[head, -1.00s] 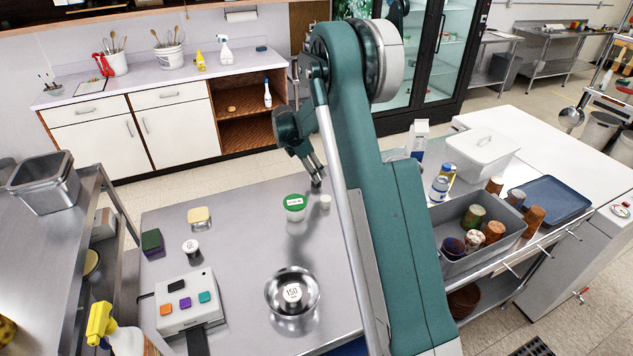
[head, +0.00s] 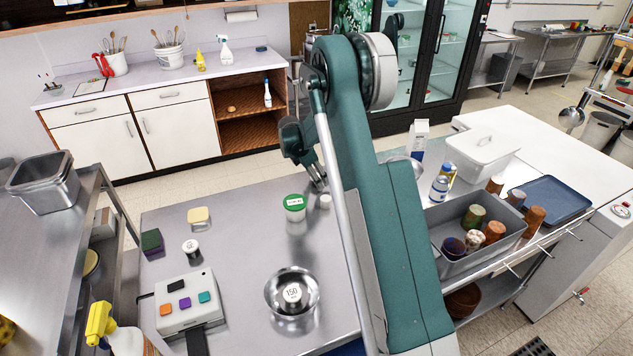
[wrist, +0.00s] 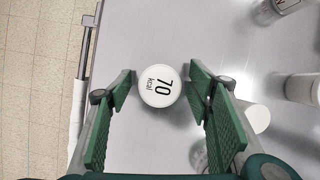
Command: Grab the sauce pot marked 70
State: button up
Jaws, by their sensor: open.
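The sauce pot marked 70 (wrist: 160,86) shows in the wrist view as a small round white lid reading "70 kcal". It lies between the two green finger pads of my gripper (wrist: 160,92), near their tips, with a gap on each side. My gripper is open. In the head view my gripper (head: 318,183) points down over the far right part of the steel table. A small white pot (head: 325,201) stands just below the fingertips there; its marking is not readable in that view.
A green-lidded tub (head: 295,207) stands left of the small white pot. A steel bowl (head: 281,308) holds a pot marked 150 (head: 292,293). Another small white pot (head: 190,246), a button box (head: 188,301) and sponges are on the left. The table's middle is clear.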

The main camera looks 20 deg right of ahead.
jog(key=c, duration=1)
jog(key=shift+r, duration=5)
